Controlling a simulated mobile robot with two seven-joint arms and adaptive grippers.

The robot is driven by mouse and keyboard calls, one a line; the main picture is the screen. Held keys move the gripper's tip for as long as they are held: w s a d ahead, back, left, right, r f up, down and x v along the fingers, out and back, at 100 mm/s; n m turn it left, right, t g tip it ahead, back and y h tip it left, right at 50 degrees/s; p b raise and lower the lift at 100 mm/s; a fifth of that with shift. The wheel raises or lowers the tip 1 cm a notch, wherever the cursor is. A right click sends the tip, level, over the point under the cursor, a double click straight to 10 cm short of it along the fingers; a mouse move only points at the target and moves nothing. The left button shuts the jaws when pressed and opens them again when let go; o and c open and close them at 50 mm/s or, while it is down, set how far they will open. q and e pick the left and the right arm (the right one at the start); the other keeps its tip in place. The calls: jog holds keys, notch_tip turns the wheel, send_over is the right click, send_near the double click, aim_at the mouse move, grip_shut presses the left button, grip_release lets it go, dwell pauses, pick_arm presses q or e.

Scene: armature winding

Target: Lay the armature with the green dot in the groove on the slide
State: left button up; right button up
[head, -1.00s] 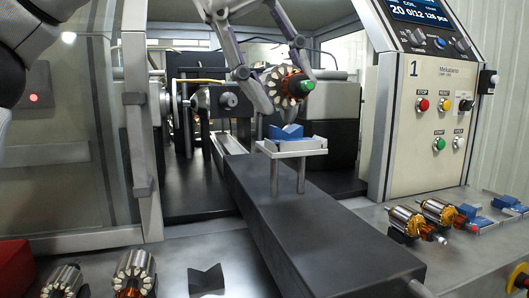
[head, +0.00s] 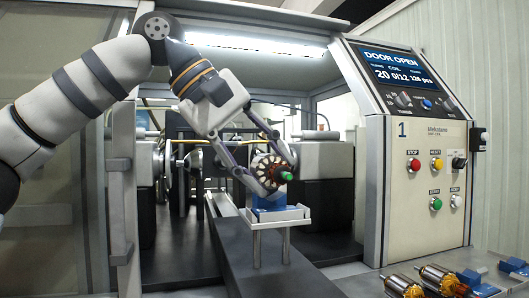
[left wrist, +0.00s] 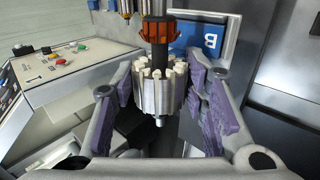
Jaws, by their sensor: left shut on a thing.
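In the left wrist view the light-toothed core (left wrist: 158,92) sits between the purple finger pads. The slide carries a blue block (head: 268,203) on a grey plate (head: 280,217). The armature is just over this block; its groove is mostly hidden, and I cannot tell whether they touch. My right gripper is out of view.
The machine's door is open around the slide. A control panel (head: 430,165) stands to the right. Other armatures (head: 440,279) and blue blocks (head: 513,265) lie on the bench at the lower right. A dark beam (head: 245,262) runs under the plate.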

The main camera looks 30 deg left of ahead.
pick_arm(q)
jog(key=shift+o, duration=0.2)
jog(key=shift+w+f, duration=0.1)
jog(key=shift+f, duration=1.4)
jog(key=o, duration=1.5)
jog(key=shift+c, duration=0.2)
jog(key=shift+w, duration=0.1)
jog(key=shift+r, duration=0.3)
jog(key=shift+s+a+r, duration=0.1)
jog(key=shift+s+r, duration=0.05)
jog(key=shift+s, duration=0.05)
jog(key=v, duration=0.7)
jog(key=shift+s+a+r, duration=0.15)
jog(key=shift+a+r, duration=0.05)
jog(key=shift+r, duration=0.15)
jog(key=shift+f, duration=0.1)
